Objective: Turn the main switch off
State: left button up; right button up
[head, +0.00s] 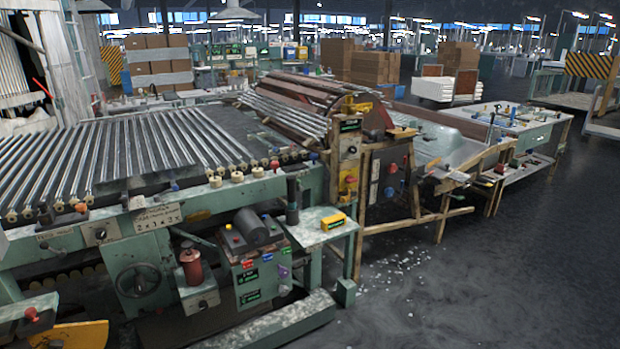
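No part is clearly readable as the main switch. A green control box (255,275) stands at the front of the machine, with small red, blue and green labels and a few knobs on its top and face. A yellow and red switch-like part (350,181) is mounted on the upright post at the machine's right end. A small pale box with a dark knob (101,233) is on the front rail at left. Switch positions are too small to tell. Neither gripper is in view.
A small green side table (312,238) holds a yellow box (333,222). The dark floor (480,290) at right is open, with white shards (400,275).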

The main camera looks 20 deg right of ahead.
aim_at(350, 180)
jog(key=i+l+u, duration=0.15)
jog(key=l, duration=0.25)
jog(key=i+l+u, duration=0.15)
jog(key=l, duration=0.2)
jog(key=i+l+u, duration=0.1)
jog(key=l, duration=0.35)
jog(key=i+l+u, duration=0.15)
jog(key=l, duration=0.3)
jog(key=i+l+u, duration=0.15)
jog(key=l, duration=0.25)
jog(key=i+l+u, duration=0.15)
jog(key=l, duration=0.35)
